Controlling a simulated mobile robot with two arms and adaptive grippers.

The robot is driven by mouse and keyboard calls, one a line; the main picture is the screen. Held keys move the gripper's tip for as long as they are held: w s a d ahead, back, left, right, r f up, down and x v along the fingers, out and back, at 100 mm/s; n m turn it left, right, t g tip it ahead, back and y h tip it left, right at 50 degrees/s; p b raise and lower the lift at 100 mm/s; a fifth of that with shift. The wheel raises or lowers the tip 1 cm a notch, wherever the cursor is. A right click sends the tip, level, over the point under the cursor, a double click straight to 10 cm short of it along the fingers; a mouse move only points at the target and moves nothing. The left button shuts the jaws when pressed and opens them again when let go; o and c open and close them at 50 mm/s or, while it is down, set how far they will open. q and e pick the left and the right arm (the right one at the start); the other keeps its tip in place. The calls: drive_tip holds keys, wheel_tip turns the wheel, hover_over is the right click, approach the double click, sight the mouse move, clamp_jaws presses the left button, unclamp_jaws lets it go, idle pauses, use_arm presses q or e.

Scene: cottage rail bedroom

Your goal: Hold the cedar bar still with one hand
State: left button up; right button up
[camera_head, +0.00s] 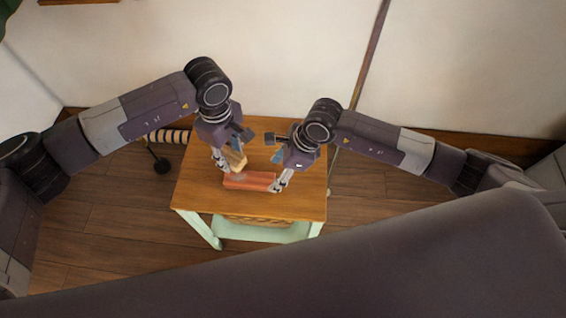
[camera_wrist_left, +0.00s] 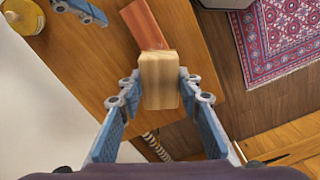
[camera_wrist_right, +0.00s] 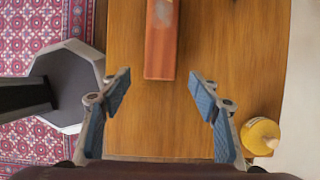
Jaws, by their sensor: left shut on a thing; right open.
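The cedar bar (camera_head: 249,181) is a reddish bar lying on the wooden table top (camera_head: 310,207). It has a pale patch on its upper face, seen in the right wrist view (camera_wrist_right: 161,45). My left gripper (camera_head: 228,162) is shut on a light wooden block (camera_wrist_left: 158,80), which overlaps one end of the bar (camera_wrist_left: 144,24) in the left wrist view. I cannot tell whether block and bar touch. My right gripper (camera_wrist_right: 160,92) is open and empty by the bar's right end. In the right wrist view the bar's near end lies just beyond and between its fingertips.
A yellow round container (camera_wrist_right: 260,137) stands on the table beside my right gripper. A patterned red rug (camera_wrist_left: 280,38) lies on the floor. A wall is behind the table, and a striped cylinder (camera_head: 168,136) is at its left. The table's front is bare.

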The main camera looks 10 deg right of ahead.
sight(269, 180)
drive_tip(key=x, duration=0.6)
drive_tip(key=c, duration=1.3)
drive_tip(key=shift+c, duration=0.2)
